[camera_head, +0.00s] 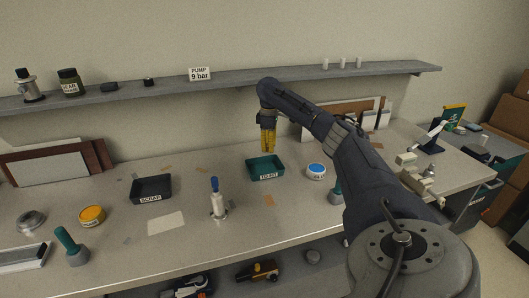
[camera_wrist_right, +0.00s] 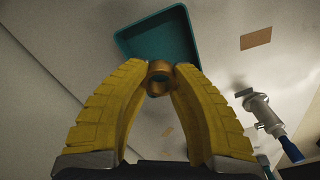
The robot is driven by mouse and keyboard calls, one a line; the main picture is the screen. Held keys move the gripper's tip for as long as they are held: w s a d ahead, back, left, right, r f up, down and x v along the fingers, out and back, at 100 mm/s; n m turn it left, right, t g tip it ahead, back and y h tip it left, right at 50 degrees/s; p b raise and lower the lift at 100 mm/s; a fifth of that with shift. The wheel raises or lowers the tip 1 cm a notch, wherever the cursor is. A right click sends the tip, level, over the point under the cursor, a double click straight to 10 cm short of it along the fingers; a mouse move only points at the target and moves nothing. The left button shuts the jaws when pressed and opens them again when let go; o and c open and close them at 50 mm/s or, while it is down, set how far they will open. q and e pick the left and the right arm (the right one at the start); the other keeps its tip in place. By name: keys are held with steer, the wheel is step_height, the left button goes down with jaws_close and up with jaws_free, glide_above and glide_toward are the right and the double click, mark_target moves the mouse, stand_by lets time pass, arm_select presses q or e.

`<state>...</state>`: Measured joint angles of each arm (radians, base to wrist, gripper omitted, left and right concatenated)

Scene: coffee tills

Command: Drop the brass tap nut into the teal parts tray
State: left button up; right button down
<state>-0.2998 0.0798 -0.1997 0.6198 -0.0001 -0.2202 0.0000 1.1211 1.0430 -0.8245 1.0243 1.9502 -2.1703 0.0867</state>
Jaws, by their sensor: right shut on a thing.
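My right gripper (camera_head: 268,146) reaches over the bench and points down just behind the teal parts tray (camera_head: 281,174), which carries a label on its front. In the right wrist view, its yellow fingers (camera_wrist_right: 158,80) are shut on the brass tap nut (camera_wrist_right: 159,69), a small ring held between the fingertips. The teal tray (camera_wrist_right: 190,42) lies beyond the nut in that view, and the part of it that shows looks empty. The nut is too small to make out in the head view. My left gripper is in neither view.
A black tray (camera_head: 164,195) labelled SCRAP stands left of the teal tray. A steel tool with a blue handle (camera_head: 217,205) stands between them, nearer the front. A blue-lidded tub (camera_head: 316,171) sits just right of the teal tray. A grey shelf (camera_head: 240,76) runs along the wall.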

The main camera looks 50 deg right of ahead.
steer(key=shift+f, duration=1)
steer(key=c, duration=1.1)
jaws_free()
step_height(320, 180, up, 12)
